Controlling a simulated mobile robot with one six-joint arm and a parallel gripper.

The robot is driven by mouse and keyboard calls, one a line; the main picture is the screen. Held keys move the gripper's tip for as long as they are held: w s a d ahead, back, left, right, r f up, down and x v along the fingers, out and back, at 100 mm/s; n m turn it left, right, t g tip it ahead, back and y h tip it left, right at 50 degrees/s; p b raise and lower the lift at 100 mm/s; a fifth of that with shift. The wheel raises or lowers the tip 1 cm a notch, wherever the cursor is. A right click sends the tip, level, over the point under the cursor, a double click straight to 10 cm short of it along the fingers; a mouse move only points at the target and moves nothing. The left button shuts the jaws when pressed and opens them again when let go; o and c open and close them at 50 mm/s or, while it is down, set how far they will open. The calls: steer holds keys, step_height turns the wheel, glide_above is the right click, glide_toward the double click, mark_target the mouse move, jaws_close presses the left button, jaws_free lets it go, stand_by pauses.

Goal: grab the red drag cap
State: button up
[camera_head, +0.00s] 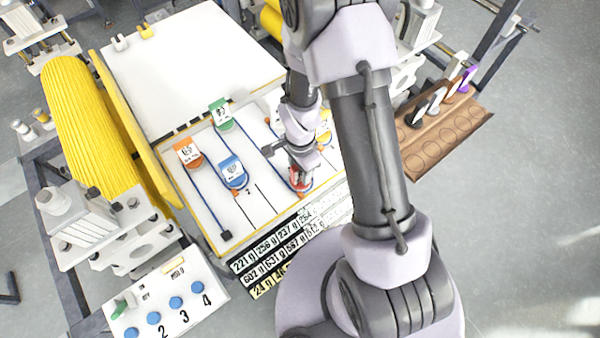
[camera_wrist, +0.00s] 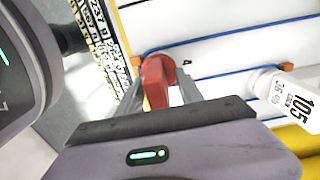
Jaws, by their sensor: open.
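The red drag cap (camera_head: 298,180) sits on the white board near its front edge, at the end of a blue line, mostly hidden under my gripper in the head view. In the wrist view the red cap (camera_wrist: 157,80) stands between the two fingers of my gripper (camera_wrist: 165,82). The fingers are on either side of it. My gripper is open, and the frames do not show whether either finger touches the cap.
An orange cap (camera_head: 187,153), a blue cap (camera_head: 232,172) and a green cap (camera_head: 221,114) stand on the board to the left. A white cap labelled 105 (camera_wrist: 290,98) is close by. A brown rack (camera_head: 445,130) stands to the right.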

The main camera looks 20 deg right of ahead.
steer(key=shift+s, duration=0.15)
steer(key=c, duration=0.4)
jaws_close()
stand_by(0.9)
